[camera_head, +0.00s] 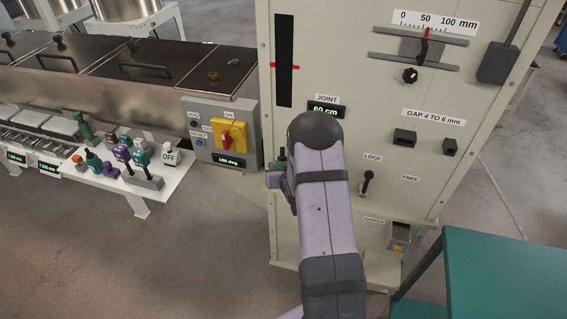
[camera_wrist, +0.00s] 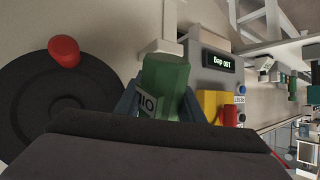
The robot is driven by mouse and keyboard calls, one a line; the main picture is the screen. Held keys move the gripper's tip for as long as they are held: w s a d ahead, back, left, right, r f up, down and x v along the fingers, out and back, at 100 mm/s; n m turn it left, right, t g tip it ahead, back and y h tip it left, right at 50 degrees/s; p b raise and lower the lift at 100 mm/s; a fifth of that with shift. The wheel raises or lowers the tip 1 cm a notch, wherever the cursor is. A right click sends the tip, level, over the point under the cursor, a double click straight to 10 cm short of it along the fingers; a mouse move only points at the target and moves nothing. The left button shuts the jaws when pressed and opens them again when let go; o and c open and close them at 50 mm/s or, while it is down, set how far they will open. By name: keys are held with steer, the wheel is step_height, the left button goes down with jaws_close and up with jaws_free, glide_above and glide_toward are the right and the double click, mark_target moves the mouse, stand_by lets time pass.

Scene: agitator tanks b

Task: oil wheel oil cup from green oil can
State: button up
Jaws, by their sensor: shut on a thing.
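My gripper (camera_wrist: 160,98) is shut on the green oil can (camera_wrist: 166,75), with one finger on each side. The can has a pale label that reads as OIL. In the head view my gripper (camera_head: 276,178) is beside the front of the tall cream cabinet, with a little green showing; my arm hides most of it. The wrist view shows a black round wheel (camera_wrist: 38,112) with a red knob (camera_wrist: 64,51), left of the can. A pale block (camera_wrist: 160,48) lies just beyond the can; I cannot tell whether they touch. I cannot make out the oil cup for certain.
The cream cabinet (camera_head: 340,60) carries a slider, a lock lever (camera_head: 367,182) and labels. A grey control box (camera_head: 220,132) with a yellow and red switch stands left of it. A white bench (camera_head: 140,192) holds several small coloured items. A teal surface (camera_head: 500,275) is at the lower right.

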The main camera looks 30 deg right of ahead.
steer(key=shift+w+r+m+g+h+p, duration=0.65)
steer(key=shift+w+r+m+p, duration=0.25)
steer(key=shift+p, duration=1.65)
steer(key=a+m+h+p, duration=0.1)
steer(key=p, duration=0.2)
steer(key=shift+w+g, duration=0.3)
steer(key=shift+g, duration=0.05)
steer(key=shift+a+f+m+p, duration=0.1)
steer(key=shift+f+m+p, duration=0.05)
steer(key=shift+m+p, duration=0.2)
steer(key=shift+s+a+g+y+p, duration=0.2)
steer(key=shift+a+g+y+p, duration=0.05)
steer(key=shift+g+p, duration=0.15)
steer(key=s+a+f+m+g+y+b, duration=0.1)
steer(key=s+a+f+g+y, duration=0.1)
steer(key=s+a+g+y, duration=0.2)
steer(key=g+y, duration=0.2)
steer(key=g, duration=0.1)
steer(key=shift+f+y, duration=0.3)
steer(key=shift+f, duration=0.05)
